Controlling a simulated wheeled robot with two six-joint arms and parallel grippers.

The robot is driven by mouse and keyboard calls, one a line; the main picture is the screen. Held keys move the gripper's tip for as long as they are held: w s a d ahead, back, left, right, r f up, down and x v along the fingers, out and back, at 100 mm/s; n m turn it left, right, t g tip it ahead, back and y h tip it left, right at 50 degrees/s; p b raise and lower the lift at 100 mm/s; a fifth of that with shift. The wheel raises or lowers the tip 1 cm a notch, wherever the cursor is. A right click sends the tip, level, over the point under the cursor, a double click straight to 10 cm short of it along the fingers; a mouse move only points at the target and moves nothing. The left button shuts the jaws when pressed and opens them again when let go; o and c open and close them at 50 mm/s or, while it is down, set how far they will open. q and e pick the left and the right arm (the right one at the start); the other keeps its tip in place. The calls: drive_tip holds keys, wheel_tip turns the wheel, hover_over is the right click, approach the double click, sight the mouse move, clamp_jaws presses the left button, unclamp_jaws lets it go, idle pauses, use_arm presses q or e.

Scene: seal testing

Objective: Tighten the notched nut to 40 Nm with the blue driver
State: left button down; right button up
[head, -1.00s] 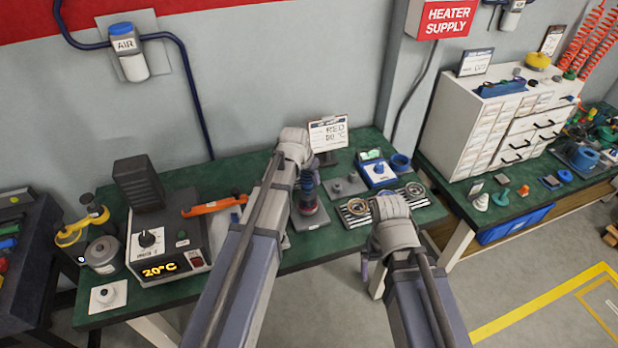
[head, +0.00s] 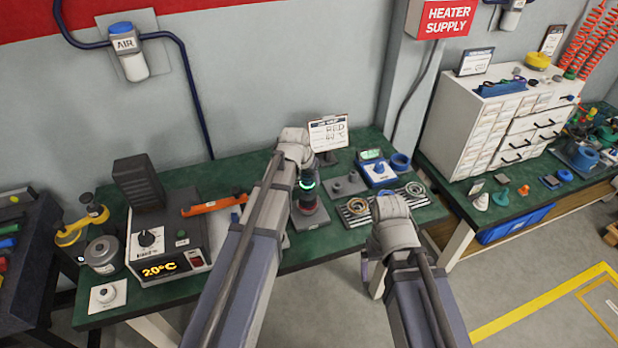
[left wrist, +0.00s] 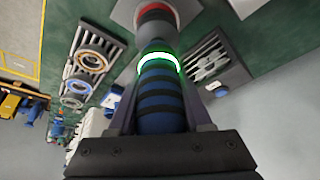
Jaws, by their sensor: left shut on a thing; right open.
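My left gripper (left wrist: 162,108) is shut on the blue driver (left wrist: 160,118), which has black bands on its handle and a bright green glowing ring. In the head view the green ring of the driver (head: 307,184) shows just right of my left wrist, which hides the handle. The driver's grey nose points down at a holder with a red ring (left wrist: 155,14) on a grey plate (head: 311,221). The notched nut is not clearly visible; the driver covers that spot. My right gripper (head: 366,268) hangs in front of the bench, open and mostly hidden behind its wrist.
A slatted rack with ring parts (head: 356,208), a blue device with a small screen (head: 377,173) and a grey block (head: 348,187) stand close on the right. A heater unit (head: 168,255) and an orange tool (head: 213,205) are left. A small sign (head: 329,132) stands behind.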

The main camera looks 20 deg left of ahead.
use_arm(q)
drive_tip(key=shift+r+p, duration=2.55)
drive_tip(key=shift+f, duration=0.1)
